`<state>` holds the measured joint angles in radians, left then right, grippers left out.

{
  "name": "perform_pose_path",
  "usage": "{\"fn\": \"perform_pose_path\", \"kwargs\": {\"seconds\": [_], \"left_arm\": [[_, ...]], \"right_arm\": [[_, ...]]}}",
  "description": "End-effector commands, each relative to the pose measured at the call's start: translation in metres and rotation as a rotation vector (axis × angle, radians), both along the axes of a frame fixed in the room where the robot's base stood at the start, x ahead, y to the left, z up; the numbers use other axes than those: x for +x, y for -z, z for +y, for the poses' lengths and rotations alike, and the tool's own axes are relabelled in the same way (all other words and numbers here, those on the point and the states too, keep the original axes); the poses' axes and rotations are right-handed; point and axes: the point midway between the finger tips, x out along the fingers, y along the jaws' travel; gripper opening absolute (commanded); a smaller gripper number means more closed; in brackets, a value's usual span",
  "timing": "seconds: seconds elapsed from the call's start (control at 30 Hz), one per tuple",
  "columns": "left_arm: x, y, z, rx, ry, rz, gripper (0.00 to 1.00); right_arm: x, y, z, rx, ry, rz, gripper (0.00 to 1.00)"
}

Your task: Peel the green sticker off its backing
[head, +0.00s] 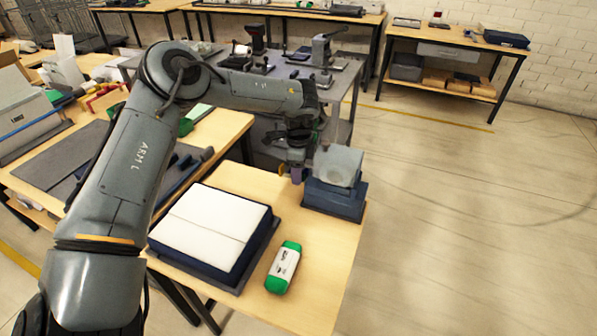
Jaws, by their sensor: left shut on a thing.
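My left arm reaches in from the left, over the light wood table (240,178). My left gripper (303,166) points down at the table's far right corner, beside a dark blue stand with a pale grey block (338,166) on top. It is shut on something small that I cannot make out. The fingertips are mostly hidden by the wrist and the stand. I cannot pick out the green sticker or its backing. A white item with green ends (284,267) lies at the table's near edge. My right gripper is not in view.
A dark blue tray with a white split top (211,229) sits on the table, left of the green-ended item. Benches with tools (290,68) stand behind. Another table (450,45) is at the back right. The floor on the right is clear.

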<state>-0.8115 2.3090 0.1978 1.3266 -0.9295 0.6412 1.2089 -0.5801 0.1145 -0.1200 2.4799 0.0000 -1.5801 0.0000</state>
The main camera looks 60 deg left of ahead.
Motion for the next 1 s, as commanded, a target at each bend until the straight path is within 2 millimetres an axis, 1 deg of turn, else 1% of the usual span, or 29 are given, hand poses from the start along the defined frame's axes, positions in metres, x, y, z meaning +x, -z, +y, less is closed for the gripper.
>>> {"fn": "perform_pose_path", "kwargs": {"seconds": [0.03,0.2,0.3,0.5,0.7,1.0], "left_arm": [[0.001,-0.012,0.0,0.002,0.0,-0.004,0.39],[0.002,-0.043,0.0,0.002,0.001,-0.004,0.39],[0.001,-0.061,0.0,0.002,0.0,-0.005,0.39],[0.002,-0.09,-0.001,0.002,0.001,-0.003,0.39],[0.004,-0.11,-0.004,0.002,0.0,-0.003,0.39],[0.012,-0.131,-0.014,0.001,0.001,-0.002,0.39]], "right_arm": [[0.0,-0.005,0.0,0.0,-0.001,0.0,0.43],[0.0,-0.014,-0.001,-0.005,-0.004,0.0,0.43],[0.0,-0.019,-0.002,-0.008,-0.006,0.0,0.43],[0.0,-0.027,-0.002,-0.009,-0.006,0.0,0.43],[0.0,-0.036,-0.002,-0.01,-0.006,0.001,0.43],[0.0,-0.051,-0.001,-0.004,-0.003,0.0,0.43]]}}
